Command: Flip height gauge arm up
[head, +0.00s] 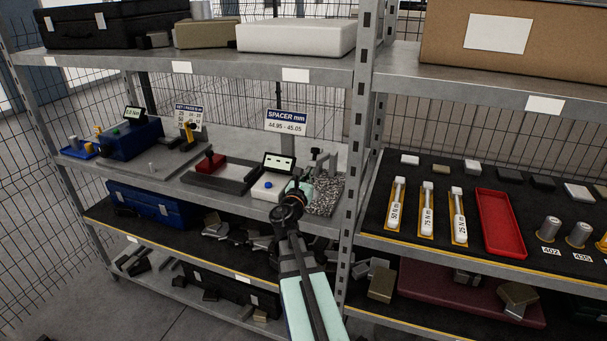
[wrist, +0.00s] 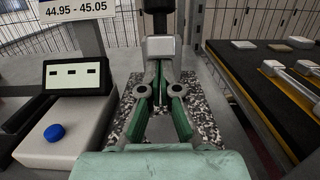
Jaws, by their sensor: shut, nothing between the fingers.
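The height gauge stands on a speckled granite plate (head: 325,198); the plate also shows in the wrist view (wrist: 203,103). In the wrist view the gauge's dark upright (wrist: 158,18) rises behind a light grey block (wrist: 160,47). In the head view the gauge (head: 317,156) is small, and my arm covers part of the plate. My gripper (wrist: 160,72) is shut and empty, with its green fingers over the plate and its tips just below or in front of the grey block. I cannot tell whether they touch. The gauge arm's angle is not clear.
A white box with a blue button (wrist: 54,132) and a dark display (wrist: 76,75) stands left of the plate. A spacer sign (head: 286,121) stands behind it. A shelf upright (head: 355,145) is close on the right. A grey tray (head: 225,180) lies further left.

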